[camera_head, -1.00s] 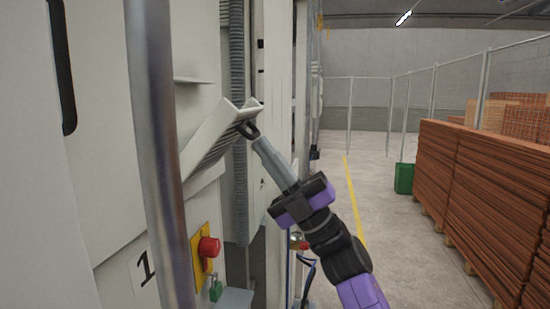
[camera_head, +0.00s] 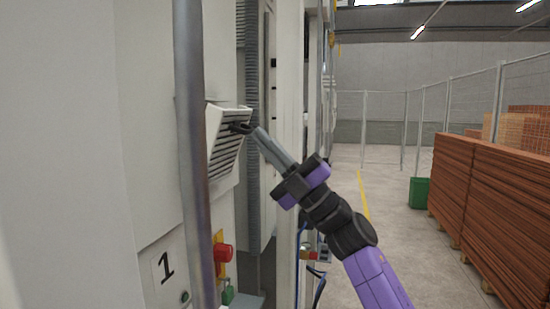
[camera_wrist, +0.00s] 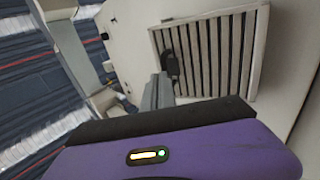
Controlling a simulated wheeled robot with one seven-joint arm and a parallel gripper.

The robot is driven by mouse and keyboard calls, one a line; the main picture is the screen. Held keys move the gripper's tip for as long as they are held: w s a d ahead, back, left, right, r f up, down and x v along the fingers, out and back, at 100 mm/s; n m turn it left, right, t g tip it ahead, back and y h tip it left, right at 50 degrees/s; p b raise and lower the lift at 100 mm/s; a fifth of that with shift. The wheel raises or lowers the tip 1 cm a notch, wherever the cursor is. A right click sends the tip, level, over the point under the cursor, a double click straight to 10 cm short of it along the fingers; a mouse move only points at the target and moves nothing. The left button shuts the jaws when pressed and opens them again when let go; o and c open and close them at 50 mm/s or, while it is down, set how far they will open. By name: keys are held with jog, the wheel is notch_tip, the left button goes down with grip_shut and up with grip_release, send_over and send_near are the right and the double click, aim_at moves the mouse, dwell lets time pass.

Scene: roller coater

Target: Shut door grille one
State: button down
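The door grille (camera_head: 226,143) is a white frame with dark slats on the machine's white front, above the number 1. My gripper (camera_head: 259,135) reaches up from the lower right. Its grey fingers look closed together, with their tips at the handle. I cannot tell whether they touch it.
A metal post (camera_head: 192,160) stands in front of the panel at left. Below the grille are a red button (camera_head: 223,253) and a green padlock (camera_head: 228,293). A green bin (camera_head: 419,192) and wood stacks (camera_head: 490,200) stand right. The grey floor between is open.

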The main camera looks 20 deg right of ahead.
jog(key=shift+a+f+b+x, duration=0.15)
jog(key=shift+b+x, duration=0.15)
jog(key=shift+x, duration=1.05)
jog(key=shift+a+f+b+x, duration=0.1)
jog(key=shift+b+x, duration=0.2)
jog(key=shift+x, duration=1)
jog(key=shift+w, duration=0.15)
